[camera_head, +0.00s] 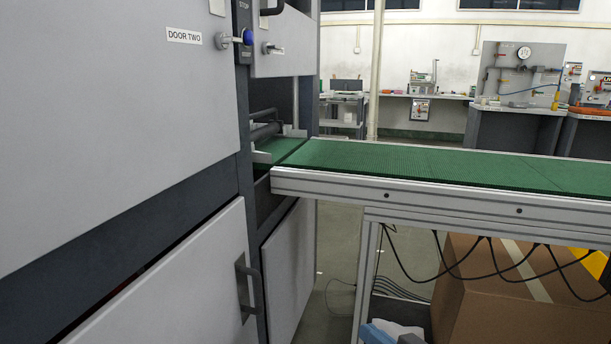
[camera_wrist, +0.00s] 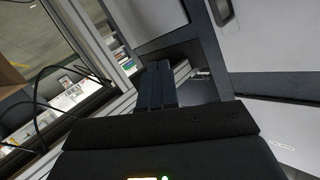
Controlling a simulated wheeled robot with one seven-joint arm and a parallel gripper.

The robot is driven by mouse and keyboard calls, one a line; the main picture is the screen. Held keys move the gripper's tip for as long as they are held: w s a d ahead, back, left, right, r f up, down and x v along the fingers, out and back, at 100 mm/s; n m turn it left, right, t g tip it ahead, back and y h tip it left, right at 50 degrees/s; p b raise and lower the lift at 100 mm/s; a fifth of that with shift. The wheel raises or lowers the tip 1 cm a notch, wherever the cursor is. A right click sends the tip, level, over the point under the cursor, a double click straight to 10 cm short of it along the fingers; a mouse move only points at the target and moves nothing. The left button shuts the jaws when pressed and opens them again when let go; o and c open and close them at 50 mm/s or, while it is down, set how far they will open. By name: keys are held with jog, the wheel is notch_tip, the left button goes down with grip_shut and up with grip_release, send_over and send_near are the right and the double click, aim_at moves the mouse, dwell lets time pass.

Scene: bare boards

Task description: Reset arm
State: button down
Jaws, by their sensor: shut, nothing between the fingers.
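My gripper (camera_wrist: 158,72) shows in the wrist view, its two dark fingers side by side and shut with nothing between them. It points toward the grey machine frame and a metal rail beyond. In the head view a small blue and grey part, perhaps of my arm, shows at the bottom edge; the gripper itself is not seen there.
A grey cabinet (camera_head: 110,110) labelled DOOR TWO fills the left. A green conveyor belt (camera_head: 430,168) runs from it to the right. A cardboard box (camera_head: 500,310) and hanging black cables (camera_head: 450,268) are below the belt. Workbenches (camera_head: 510,125) stand far behind.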

jog(key=s+d+f+m+h, duration=0.1)
jog(key=s+d+h, duration=0.15)
jog(key=s, duration=0.85)
jog(key=s+d+f+m+h, duration=0.1)
jog(key=s+d+f+h, duration=0.15)
jog(key=s, duration=0.85)
jog(key=s+d+m+h, duration=0.15)
jog(key=s+d, duration=0.25)
jog(key=s, duration=0.7)
jog(key=s+r+n+t, duration=0.1)
jog(key=s+r+n, duration=0.1)
jog(key=s+r, duration=0.7)
notch_tip(320, 180, up, 15)
jog(key=s+p, duration=0.1)
jog(key=p, duration=1.4)
jog(key=shift+d+f+p, duration=0.2)
jog(key=shift+d+p, duration=0.05)
jog(key=shift+p, duration=0.1)
